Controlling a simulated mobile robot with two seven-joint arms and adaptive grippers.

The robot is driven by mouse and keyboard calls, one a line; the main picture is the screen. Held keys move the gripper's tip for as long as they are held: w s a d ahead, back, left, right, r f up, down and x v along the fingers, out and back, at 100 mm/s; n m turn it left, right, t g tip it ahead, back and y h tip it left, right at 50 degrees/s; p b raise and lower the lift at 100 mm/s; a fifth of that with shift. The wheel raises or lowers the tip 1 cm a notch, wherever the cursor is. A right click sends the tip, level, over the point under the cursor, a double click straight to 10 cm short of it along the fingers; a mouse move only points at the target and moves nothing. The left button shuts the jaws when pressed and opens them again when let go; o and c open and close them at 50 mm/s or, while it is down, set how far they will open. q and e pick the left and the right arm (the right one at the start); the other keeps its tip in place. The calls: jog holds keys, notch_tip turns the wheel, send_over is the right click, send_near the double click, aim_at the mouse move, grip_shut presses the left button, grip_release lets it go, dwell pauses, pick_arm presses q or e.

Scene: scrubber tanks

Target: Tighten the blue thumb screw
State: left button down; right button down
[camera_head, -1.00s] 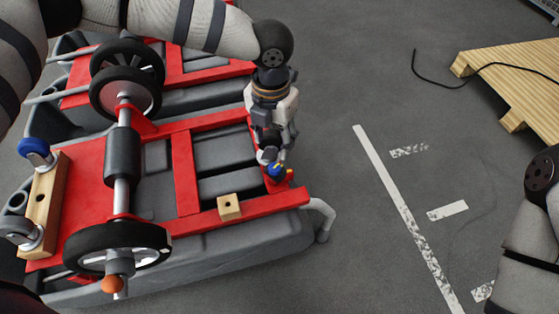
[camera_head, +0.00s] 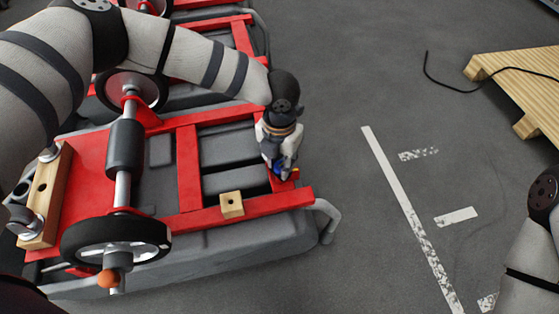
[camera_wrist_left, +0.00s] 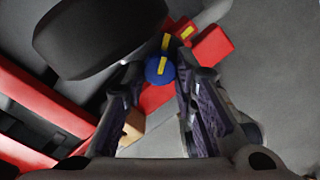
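The blue thumb screw (camera_head: 280,175) is at the right end of the red frame (camera_head: 200,219), mostly hidden below my left gripper (camera_head: 281,170) in the head view. In the left wrist view the blue screw (camera_wrist_left: 158,71) has a yellow mark and sits between the two fingertips of my left gripper (camera_wrist_left: 157,76). The right finger is very close to it. A small gap shows on the left side, so the fingers look open around it. Contact cannot be told. My right gripper is out of view.
A small wooden block (camera_head: 231,204) with a hole lies on the red frame near the screw. A wheel (camera_head: 117,239) and an axle stand at the left. A wooden pallet (camera_head: 520,85) lies at the upper right. Floor right of the frame is clear.

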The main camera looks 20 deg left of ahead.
pick_arm(q)
jog(key=shift+m, duration=0.3)
jog(key=m, duration=0.2)
jog(key=shift+m, duration=1.7)
jog(key=c, duration=1.3)
grip_release()
jog(key=shift+a, duration=0.1)
